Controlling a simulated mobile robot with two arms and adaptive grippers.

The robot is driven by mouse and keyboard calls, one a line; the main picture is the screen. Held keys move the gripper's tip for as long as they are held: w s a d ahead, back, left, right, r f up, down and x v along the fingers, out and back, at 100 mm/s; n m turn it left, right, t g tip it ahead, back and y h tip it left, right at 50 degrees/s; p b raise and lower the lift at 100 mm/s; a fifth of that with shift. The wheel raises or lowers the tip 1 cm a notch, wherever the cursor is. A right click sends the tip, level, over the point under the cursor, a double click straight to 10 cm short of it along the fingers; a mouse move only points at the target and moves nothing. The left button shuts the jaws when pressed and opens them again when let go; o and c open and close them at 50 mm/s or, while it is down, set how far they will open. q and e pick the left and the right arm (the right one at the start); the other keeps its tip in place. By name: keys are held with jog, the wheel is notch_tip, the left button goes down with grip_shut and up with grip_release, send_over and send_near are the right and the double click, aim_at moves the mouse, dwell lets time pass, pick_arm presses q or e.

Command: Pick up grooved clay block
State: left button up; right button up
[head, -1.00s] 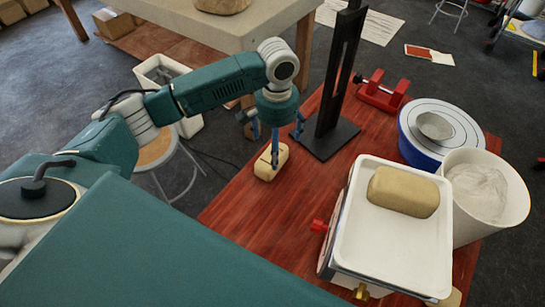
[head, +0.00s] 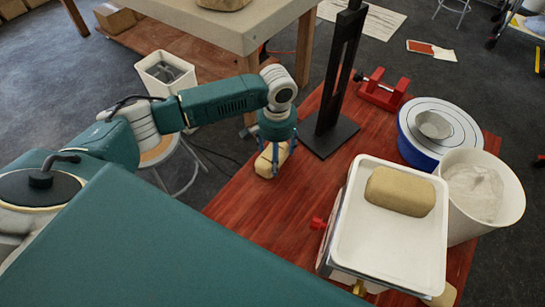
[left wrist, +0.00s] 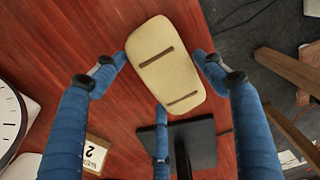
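The grooved clay block (head: 266,160) is tan and rounded and lies on the red wooden table below my left gripper (head: 276,165). In the left wrist view the block (left wrist: 166,68) shows two dark grooves across its top. My left gripper (left wrist: 163,75) is open, with blue fingers spread on both sides of the block and a third finger below it in the picture. The fingertips are close to its sides; I cannot tell whether they touch. In the head view the fingers partly hide the block. My right gripper is not in view.
A black stand (head: 331,135) rises just right of the block. A scale with a white tray (head: 350,240) holds another clay block (head: 400,191). A white bucket (head: 485,195), blue wheel (head: 410,150) and red clamp (head: 384,94) stand further right. The table's left edge is close to the block.

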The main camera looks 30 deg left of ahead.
pick_arm(q)
jog(key=c, duration=0.8)
jog(key=shift+w+r, duration=0.1)
jog(key=shift+w, duration=0.05)
jog(key=shift+c, duration=0.3)
jog(key=shift+r, duration=0.1)
